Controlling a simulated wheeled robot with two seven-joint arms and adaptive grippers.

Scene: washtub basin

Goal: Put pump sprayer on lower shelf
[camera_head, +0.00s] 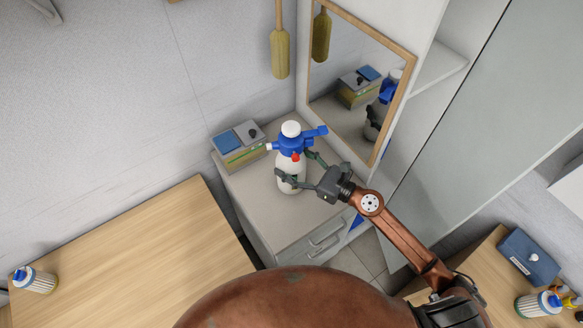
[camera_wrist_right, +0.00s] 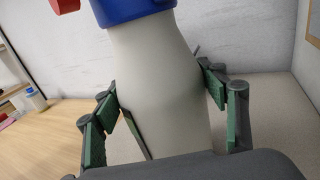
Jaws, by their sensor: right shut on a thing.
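The pump sprayer (camera_head: 291,172) has a white bottle and a blue head with a red knob. It stands about upright at the top of a light grey drawer cabinet (camera_head: 245,193); I cannot tell whether its base touches the top. My right gripper (camera_head: 301,178) is shut on the bottle, with a finger on each side. In the right wrist view the white bottle (camera_wrist_right: 160,80) fills the middle between the green-padded fingers (camera_wrist_right: 168,108). A white shelf (camera_head: 440,66) shows in the open tall cabinet at the upper right. My left gripper is not in view.
A grey box with a blue panel (camera_head: 238,146) stands left of the sprayer, close to it. A framed mirror (camera_head: 358,85) is behind. A wooden table (camera_head: 150,245) lies at left, mostly bare, with a striped bottle (camera_head: 36,281). The grey cabinet door (camera_head: 480,130) is at right.

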